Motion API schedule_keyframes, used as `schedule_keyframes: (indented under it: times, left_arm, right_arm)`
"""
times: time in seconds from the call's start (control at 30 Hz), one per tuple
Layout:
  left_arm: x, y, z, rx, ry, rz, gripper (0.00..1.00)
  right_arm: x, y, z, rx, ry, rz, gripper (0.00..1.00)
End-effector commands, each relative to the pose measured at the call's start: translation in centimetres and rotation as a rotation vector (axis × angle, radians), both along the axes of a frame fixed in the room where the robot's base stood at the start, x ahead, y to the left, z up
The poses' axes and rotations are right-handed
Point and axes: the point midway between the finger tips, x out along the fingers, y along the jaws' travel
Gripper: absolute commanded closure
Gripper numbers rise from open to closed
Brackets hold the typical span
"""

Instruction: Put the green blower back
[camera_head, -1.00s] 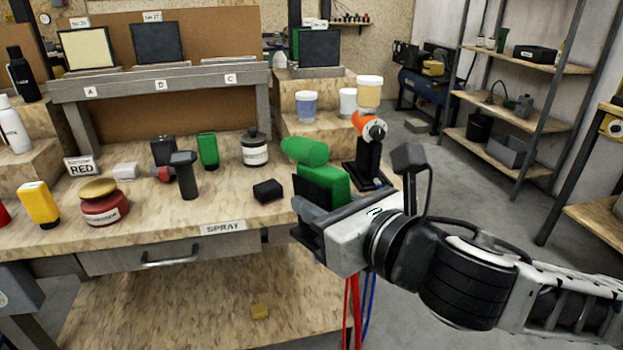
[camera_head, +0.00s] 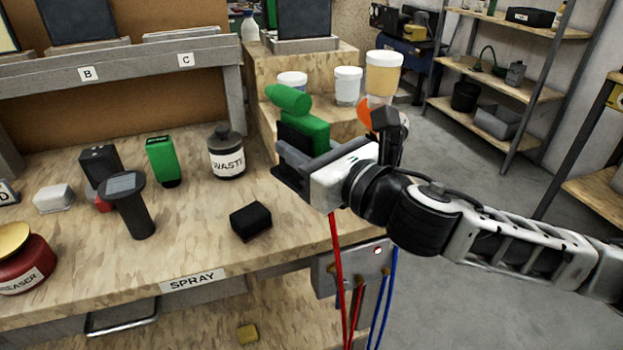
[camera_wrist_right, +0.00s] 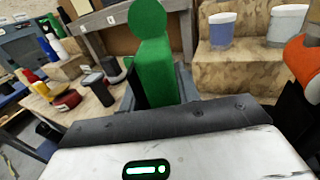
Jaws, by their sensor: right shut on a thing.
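The green blower (camera_head: 308,123) is held by my right gripper (camera_head: 292,160), above the right part of the wooden bench (camera_head: 185,245). Its rounded nozzle end points up and left in the head view. In the right wrist view the green blower (camera_wrist_right: 155,60) stands up between the jaws, its lower part hidden by the gripper. My right gripper is shut on it. My left gripper is not in view.
The stepped wooden stand (camera_head: 262,75) behind the blower carries several cups. An orange-and-black tool (camera_head: 385,125) is close behind my right wrist. A WASTE jar (camera_head: 226,155), a green box (camera_head: 163,160) and a black block (camera_head: 250,221) stand on the bench left of my gripper.

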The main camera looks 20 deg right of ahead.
Motion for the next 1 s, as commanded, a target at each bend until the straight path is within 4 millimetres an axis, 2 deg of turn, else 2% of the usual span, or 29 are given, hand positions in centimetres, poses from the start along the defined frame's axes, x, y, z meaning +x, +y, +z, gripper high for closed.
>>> schedule_keyframes:
  times: [0.1, 0.2, 0.33, 0.57, 0.67, 0.8, 1.0]
  left_arm:
    - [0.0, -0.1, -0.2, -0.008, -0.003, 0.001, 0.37]
    - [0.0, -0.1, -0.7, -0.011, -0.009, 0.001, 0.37]
    - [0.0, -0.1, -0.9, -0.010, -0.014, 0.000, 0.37]
    - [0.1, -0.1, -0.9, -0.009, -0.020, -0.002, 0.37]
    - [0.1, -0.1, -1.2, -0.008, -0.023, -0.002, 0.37]
    - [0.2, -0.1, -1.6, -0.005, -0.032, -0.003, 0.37]
    - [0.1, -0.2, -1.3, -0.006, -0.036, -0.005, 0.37]
  right_arm:
    - [2.8, -1.6, -1.4, 0.000, -0.001, -0.005, 0.76]
    - [4.1, -2.3, -3.7, 0.002, 0.002, -0.002, 0.76]
    - [5.5, -2.9, -5.4, 0.002, 0.000, -0.001, 0.76]
    - [6.4, -3.4, -6.5, 0.002, -0.001, 0.001, 0.76]
    - [7.0, -3.8, -7.6, 0.002, 0.000, 0.000, 0.76]
    - [6.9, -3.6, -9.9, 0.005, 0.002, 0.001, 0.76]
    - [6.9, -3.7, -10.1, 0.001, -0.002, 0.001, 0.76]
